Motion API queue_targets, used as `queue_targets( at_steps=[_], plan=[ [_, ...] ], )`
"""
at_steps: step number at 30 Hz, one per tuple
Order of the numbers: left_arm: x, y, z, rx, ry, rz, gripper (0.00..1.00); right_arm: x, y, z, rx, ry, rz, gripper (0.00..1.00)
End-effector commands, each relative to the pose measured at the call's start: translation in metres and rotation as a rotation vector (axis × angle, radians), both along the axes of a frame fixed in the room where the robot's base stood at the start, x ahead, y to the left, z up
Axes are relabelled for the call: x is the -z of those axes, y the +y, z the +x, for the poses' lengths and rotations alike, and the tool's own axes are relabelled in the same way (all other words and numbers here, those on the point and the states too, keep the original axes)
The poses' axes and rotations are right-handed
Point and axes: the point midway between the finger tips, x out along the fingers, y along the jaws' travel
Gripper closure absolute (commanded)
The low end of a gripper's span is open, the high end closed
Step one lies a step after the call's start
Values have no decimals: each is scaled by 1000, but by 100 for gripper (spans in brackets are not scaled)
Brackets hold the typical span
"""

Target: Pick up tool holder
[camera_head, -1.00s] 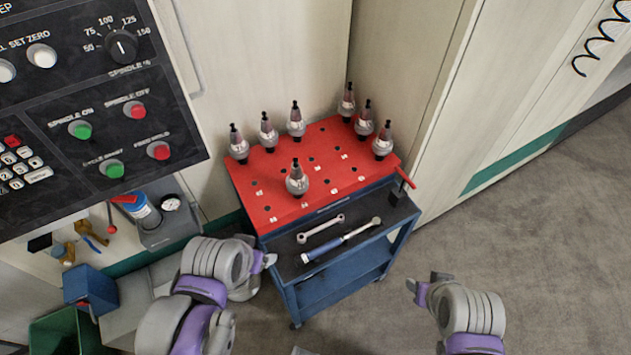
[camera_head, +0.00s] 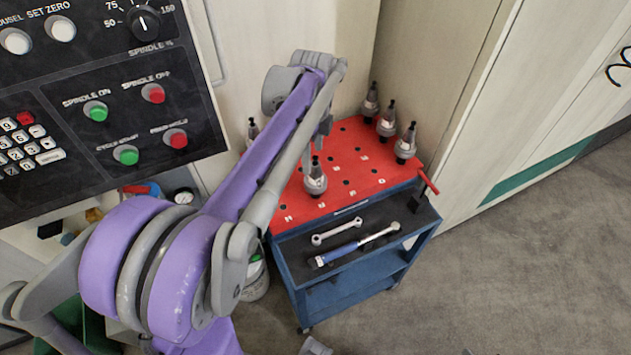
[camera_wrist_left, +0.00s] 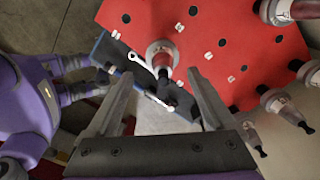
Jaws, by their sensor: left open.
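A grey tool holder (camera_head: 315,181) with a dark tip stands upright near the front of the red-topped trolley (camera_head: 372,178). My left gripper (camera_head: 318,142) hangs over the trolley just by this holder, fingers pointing down. In the left wrist view the gripper (camera_wrist_left: 160,98) is open, and the holder (camera_wrist_left: 160,53) appears centred ahead, between the lines of the two fingers, its dark tip towards me. I see no contact. More tool holders stand along the back and right edge, such as one at the right (camera_head: 405,146). My left arm hides part of the back row. My right gripper is not seen.
A wrench (camera_head: 337,231) and a blue-handled tool (camera_head: 355,245) lie on the dark front shelf of the trolley. A red handle (camera_head: 428,181) sticks out at its right. The control panel (camera_head: 110,90) is close at left. Grey floor is clear at right.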

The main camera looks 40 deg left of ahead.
Motion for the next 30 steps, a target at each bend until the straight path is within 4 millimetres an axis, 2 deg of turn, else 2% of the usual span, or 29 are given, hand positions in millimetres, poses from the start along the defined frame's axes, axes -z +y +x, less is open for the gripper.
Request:
queue_targets(
  at_steps=[3,8,16,19,26,30],
  plan=[
    [15,0,0,0,0,0,13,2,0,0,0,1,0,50],
    [26,-1,1,0,-1,0,13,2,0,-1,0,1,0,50],
    [64,-4,5,-2,-1,0,13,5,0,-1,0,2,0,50],
    [71,-4,5,-2,-1,0,13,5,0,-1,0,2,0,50],
    [71,-4,5,-2,-1,0,13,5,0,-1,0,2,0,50],
    [71,-4,5,-2,-1,0,38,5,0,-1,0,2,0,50]
  ],
)
